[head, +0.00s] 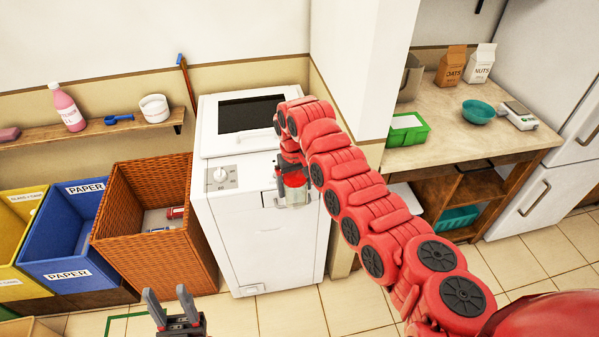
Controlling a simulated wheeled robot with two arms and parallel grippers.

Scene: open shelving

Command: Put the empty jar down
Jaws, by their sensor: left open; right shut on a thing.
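My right gripper (292,193) is at the end of the red arm that reaches in from the lower right.
A wicker basket (150,255) with a few items stands left of the machine. Blue (66,272) and yellow (18,289) bins are further left. A wall shelf (95,130) holds a pink bottle (67,108).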

